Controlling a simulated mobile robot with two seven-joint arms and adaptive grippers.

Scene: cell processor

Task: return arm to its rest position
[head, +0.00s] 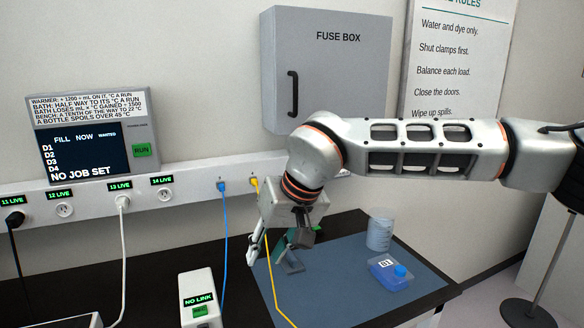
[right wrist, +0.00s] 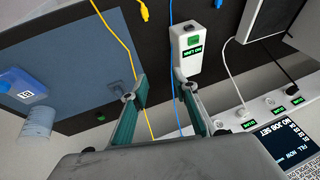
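My right arm comes in from the right in the head view and reaches across in front of the wall. My right gripper (head: 270,254) points down over the left edge of the blue mat. It also shows in the right wrist view (right wrist: 162,92), with its two green-padded fingers apart and nothing between them. The yellow cable (head: 271,275) runs close by the gripper in the head view; I cannot tell whether they touch. My left arm and gripper are not in view.
A white NO LINK box (head: 201,297) stands left of the gripper. The grey fuse box (head: 341,80) is shut on the wall behind the arm. A blue cable (head: 224,235) hangs left.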

